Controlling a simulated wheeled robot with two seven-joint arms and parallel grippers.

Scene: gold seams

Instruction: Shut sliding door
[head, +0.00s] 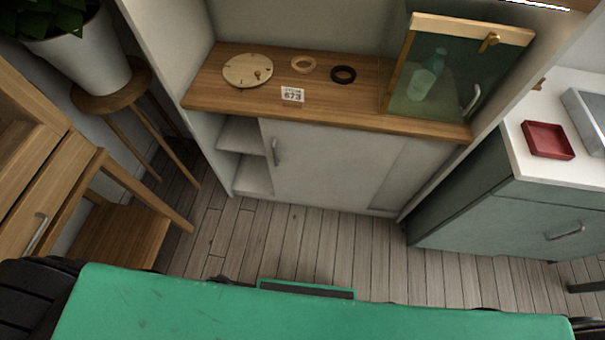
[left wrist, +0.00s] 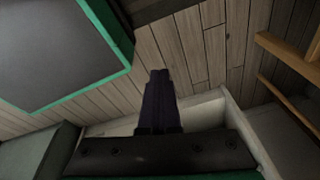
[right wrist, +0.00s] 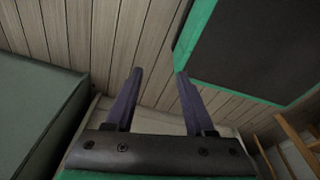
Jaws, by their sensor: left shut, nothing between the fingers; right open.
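The white sliding door (head: 325,165) is on the front of a low cabinet with a wooden top (head: 360,112). Its upright handle (head: 275,152) is near the door's left edge. Left of the door the cabinet is open, showing a shelf (head: 242,137) inside. A second white panel (head: 415,178) shows at the right of the front. In the left wrist view my left gripper (left wrist: 160,75) is shut and empty, away from the door. In the right wrist view my right gripper (right wrist: 160,73) is open and empty. Neither gripper touches the door.
A round dial (head: 247,70), two rings, a number card (head: 292,95) and a glass case (head: 430,85) stand on the cabinet top. A grey drawer unit (head: 510,215) is at right, a wooden desk and plant stool at left. Floor (head: 300,240) before the cabinet is clear.

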